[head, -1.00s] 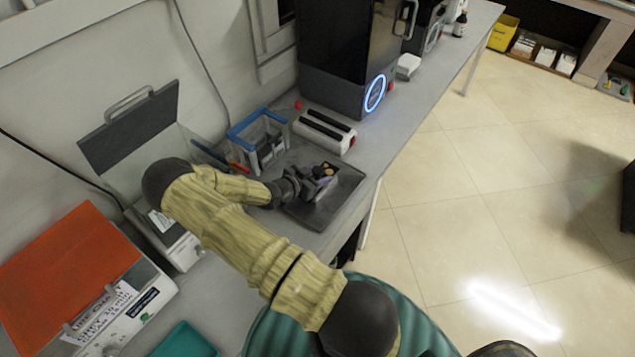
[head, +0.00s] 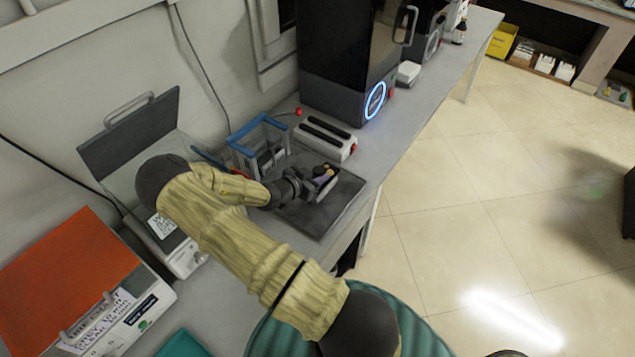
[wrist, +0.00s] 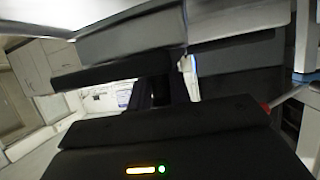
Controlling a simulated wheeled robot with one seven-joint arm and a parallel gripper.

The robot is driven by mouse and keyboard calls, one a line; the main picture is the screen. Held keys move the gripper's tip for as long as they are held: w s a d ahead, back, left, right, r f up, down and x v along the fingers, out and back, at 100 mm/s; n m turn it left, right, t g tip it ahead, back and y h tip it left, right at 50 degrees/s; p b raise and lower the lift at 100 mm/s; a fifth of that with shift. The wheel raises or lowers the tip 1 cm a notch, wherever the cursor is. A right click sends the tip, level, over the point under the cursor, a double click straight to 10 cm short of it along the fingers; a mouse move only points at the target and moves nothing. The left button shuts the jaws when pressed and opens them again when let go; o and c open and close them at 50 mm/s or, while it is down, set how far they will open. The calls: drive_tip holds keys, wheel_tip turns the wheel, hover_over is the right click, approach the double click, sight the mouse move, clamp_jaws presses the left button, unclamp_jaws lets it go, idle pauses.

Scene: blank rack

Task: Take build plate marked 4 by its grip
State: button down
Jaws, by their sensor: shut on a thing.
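My gripper (head: 312,183) is over the dark tray (head: 345,208) on the bench. It is shut on a small grey build plate (head: 327,172), which shows a yellowish spot on top and appears a little above the tray. No number can be read on it, and the jaws hide part of it. In the wrist view, grey slab-like surfaces (wrist: 130,36) fill the top, close to the jaws (wrist: 165,92); their contact with the plate is hard to make out.
A blue-rimmed clear basket (head: 258,146) with dark pieces inside stands behind the tray. A white slotted rack (head: 325,133) is beside it, and a black machine with a glowing blue ring (head: 374,100) is behind. The bench's front edge runs close to the tray.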

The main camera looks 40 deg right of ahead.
wheel_tip(320, 180, up, 8)
drive_tip(key=shift+f+b, duration=0.25)
drive_tip(key=shift+b, duration=0.15)
idle(0.5)
